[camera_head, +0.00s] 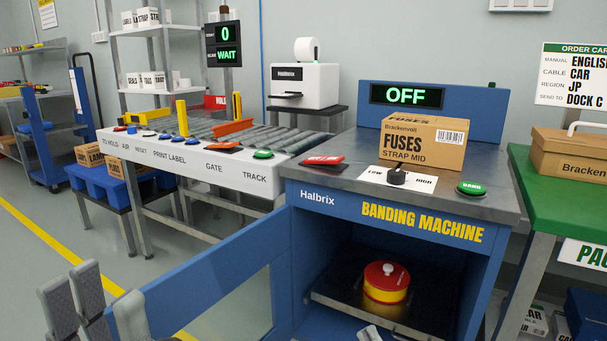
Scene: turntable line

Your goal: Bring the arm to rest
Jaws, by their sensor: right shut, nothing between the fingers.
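My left gripper (101,286) is at the bottom left, its grey fingers pointing up and spread apart, with nothing seen between them. It is in front of the open blue door (215,275) of the banding machine. Of my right gripper (369,333), only a small grey tip seems to show at the bottom edge, below the machine's open compartment; it is shut and holds nothing. The rest of both arms is out of view.
The banding machine (310,222) has its door swung open to the left; a red and yellow round part (386,284) sits inside. A fuses box (423,143) stands on top. The roller line (215,165) is behind left, a green table (560,190) right.

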